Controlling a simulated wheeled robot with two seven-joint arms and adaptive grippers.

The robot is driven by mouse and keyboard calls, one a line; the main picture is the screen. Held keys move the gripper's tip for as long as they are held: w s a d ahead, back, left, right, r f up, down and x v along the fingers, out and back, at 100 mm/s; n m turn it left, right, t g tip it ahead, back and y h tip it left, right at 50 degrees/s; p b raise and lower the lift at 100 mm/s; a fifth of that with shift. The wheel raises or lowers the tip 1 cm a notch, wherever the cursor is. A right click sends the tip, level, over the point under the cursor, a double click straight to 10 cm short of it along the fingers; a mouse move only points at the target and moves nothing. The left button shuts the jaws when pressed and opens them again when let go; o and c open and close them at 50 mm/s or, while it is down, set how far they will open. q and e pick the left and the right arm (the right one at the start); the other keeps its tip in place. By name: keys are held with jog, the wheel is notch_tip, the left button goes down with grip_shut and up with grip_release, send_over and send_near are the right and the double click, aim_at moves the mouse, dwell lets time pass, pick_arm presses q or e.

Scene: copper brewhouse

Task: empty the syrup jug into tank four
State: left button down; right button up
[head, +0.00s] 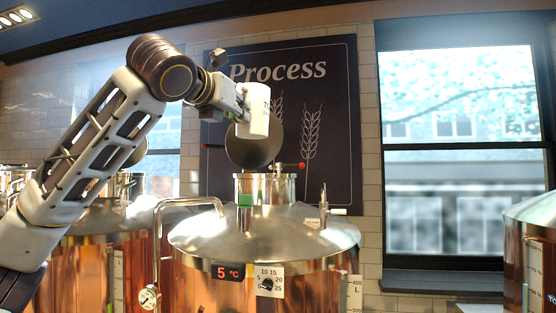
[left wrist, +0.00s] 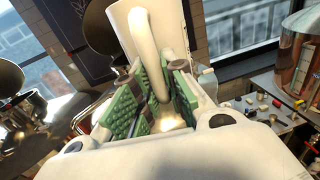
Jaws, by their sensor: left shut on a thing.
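A white jug (head: 257,112) with a few dark letters, partly cut off, hangs above a copper tank (head: 215,285). My left gripper (head: 240,103) is shut on the jug's handle, which shows between the green finger pads in the left wrist view (left wrist: 155,75). The jug looks close to upright; its contents are hidden. The tank's round lid (head: 254,150) stands raised behind and below the jug, over a short metal neck (head: 265,190). The neck's inside is hidden. No tank number is readable. My right gripper is not in view.
A bent steel pipe (head: 158,235) with a gauge (head: 149,297) stands left of the tank. A small valve (head: 323,205) rises from its right shoulder. Another copper tank (head: 535,250) is at the far right. A bench with small items (left wrist: 270,110) shows in the left wrist view.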

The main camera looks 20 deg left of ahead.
pick_arm(q)
jog(key=a+r+p, duration=0.2)
jog(key=a+r, duration=0.3)
jog(key=r, duration=0.4)
jog(key=a+r+p, duration=0.2)
jog(key=a+r, duration=0.3)
jog(key=r, duration=0.3)
jog(key=w+a+f, duration=0.1)
jog(key=w+f, duration=1)
jog(key=w, duration=0.3)
jog(key=w+d+f+m+h, duration=0.1)
jog(key=d+f+m+h, duration=0.1)
jog(key=d+f+h, duration=0.2)
notch_tip(320, 180, down, 3)
jog(key=shift+d+r+g, duration=0.1)
jog(key=shift+d+g, duration=0.3)
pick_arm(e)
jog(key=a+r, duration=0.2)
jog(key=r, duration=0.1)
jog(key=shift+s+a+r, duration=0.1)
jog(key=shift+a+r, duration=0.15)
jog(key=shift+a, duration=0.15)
